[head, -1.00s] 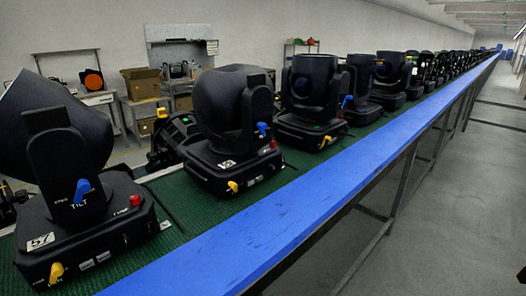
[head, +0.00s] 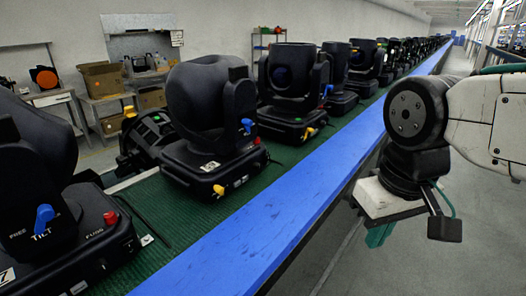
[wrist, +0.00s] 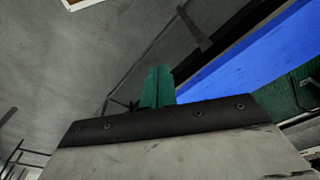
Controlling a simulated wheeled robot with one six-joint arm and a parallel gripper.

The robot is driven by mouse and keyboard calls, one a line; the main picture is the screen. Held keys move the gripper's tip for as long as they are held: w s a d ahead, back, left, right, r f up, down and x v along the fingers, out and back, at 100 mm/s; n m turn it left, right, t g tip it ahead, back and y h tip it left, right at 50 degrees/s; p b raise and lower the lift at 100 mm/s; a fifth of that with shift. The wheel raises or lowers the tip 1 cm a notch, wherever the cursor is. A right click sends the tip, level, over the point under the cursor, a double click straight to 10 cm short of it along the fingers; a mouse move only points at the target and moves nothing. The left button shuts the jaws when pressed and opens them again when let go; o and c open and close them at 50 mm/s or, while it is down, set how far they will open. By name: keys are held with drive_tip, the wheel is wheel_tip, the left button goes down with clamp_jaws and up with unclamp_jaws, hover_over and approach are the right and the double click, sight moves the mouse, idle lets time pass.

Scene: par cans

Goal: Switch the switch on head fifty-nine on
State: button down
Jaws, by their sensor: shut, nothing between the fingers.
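Black moving heads stand in a row on a green belt. The nearest head (head: 70,245) is cut off at the left; a "7" shows on its label. It has a blue TILT lever (head: 43,219). The second head (head: 205,120) has a white label too small to read, a blue lever (head: 247,126) and a yellow lever (head: 218,190). The third head (head: 290,85) has a yellow lever (head: 310,132); no number is legible on it. My gripper (head: 379,236) is shut and empty, right of the blue rail. Its teal fingers also show in the wrist view (wrist: 157,87).
A blue rail (head: 265,235) runs along the belt's front edge, between my gripper and the heads. The grey floor (head: 320,275) right of it is clear. Shelves with cardboard boxes (head: 102,82) stand behind at the left. The wrist view shows floor and rail.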

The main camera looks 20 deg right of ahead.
sight(267, 159)
drive_tip(key=w+r+m+t+y, duration=0.1)
drive_tip(key=w+m, duration=0.4)
drive_tip(key=w, duration=1.1)
drive_tip(key=w+r+m+t+y, duration=0.1)
drive_tip(key=w+m, duration=0.4)
drive_tip(key=w, duration=1)
drive_tip(key=shift+w+d+r+m+t+y, duration=0.3)
drive_tip(key=shift+w+d+r+m+y, duration=0.15)
drive_tip(key=shift+r, duration=0.35)
drive_tip(key=x, duration=1)
drive_tip(key=shift+s, duration=0.1)
drive_tip(key=w+a, duration=0.2)
drive_tip(key=shift+w+r, duration=0.2)
drive_tip(key=shift+w, duration=0.15)
drive_tip(key=shift+w+a+r, duration=0.1)
drive_tip(key=shift+w+a, duration=0.15)
drive_tip(key=shift+w, duration=0.05)
